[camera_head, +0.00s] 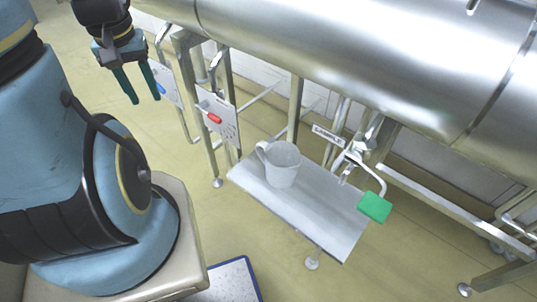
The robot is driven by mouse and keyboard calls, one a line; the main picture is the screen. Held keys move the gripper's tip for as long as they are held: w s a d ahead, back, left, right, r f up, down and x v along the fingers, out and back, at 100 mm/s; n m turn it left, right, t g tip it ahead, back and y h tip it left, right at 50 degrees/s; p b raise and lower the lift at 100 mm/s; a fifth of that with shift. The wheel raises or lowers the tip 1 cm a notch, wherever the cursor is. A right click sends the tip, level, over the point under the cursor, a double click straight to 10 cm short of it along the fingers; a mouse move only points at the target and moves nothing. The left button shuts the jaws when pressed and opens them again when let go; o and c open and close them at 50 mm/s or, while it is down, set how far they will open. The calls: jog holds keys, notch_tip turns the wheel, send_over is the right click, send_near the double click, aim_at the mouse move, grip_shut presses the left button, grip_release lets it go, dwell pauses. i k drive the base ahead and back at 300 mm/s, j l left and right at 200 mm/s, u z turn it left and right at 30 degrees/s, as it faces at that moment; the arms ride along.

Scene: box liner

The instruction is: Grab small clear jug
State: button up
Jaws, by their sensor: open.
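A small clear jug (284,172), whitish and see-through with a handle on its left side, stands upright on a small grey metal table (320,216). It is towards the table's back left part. My gripper (144,99) is at the upper left, with its two dark green fingers apart and pointing down. It is empty, well to the left of the jug and apart from it. Nothing hides the jug.
A large steel cylinder (350,58) runs above and behind the table. Panels with a red handle (214,118) and a blue handle (161,88) stand between my gripper and the jug.

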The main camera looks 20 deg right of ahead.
aim_at(282, 159)
jog(key=i+j+z, duration=0.1)
jog(key=i+j, duration=1.15)
jog(key=z, duration=0.45)
jog(key=i+j+z, duration=0.1)
jog(key=z, duration=0.3)
jog(key=j+z, duration=0.15)
jog(key=z, duration=0.3)
jog(key=i+j+z, duration=0.1)
jog(key=z, duration=0.35)
jog(key=j+z, duration=0.1)
jog(key=z, duration=0.35)
